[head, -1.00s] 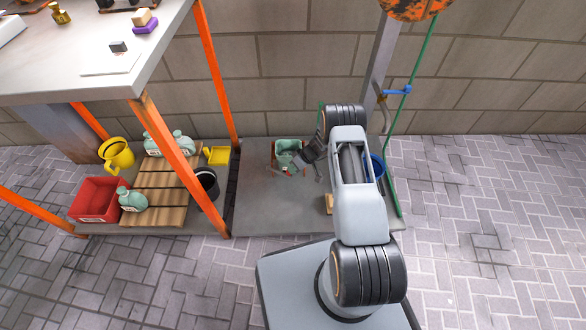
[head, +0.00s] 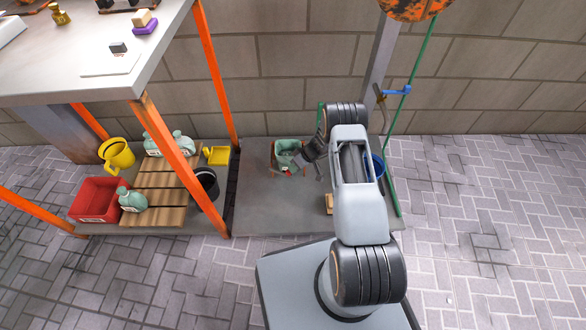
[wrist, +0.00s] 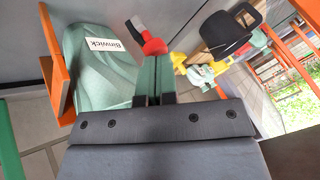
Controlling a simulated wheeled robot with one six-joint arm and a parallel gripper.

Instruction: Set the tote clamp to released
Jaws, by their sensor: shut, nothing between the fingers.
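The green tote (head: 290,149) stands on the grey floor plate, with orange-brown pieces at its sides. In the wrist view the green tote (wrist: 95,75) bears a "Binwick" label, and an orange bracket (wrist: 57,68) stands against its side. A small red-ended part (wrist: 152,44), which looks like the clamp's lever, sits beside the tote; a red spot (head: 287,173) shows there in the head view. My gripper (wrist: 154,62) is shut and empty, its tips close to the red part. I cannot tell whether they touch, nor the clamp's setting.
A blue bucket (head: 377,167) stands to the right behind my arm. A black bucket (head: 207,184), a wooden pallet (head: 160,190) and a red bin (head: 98,200) are to the left under the table. An orange table leg (head: 180,165) and a green hose (head: 388,140) flank the plate.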

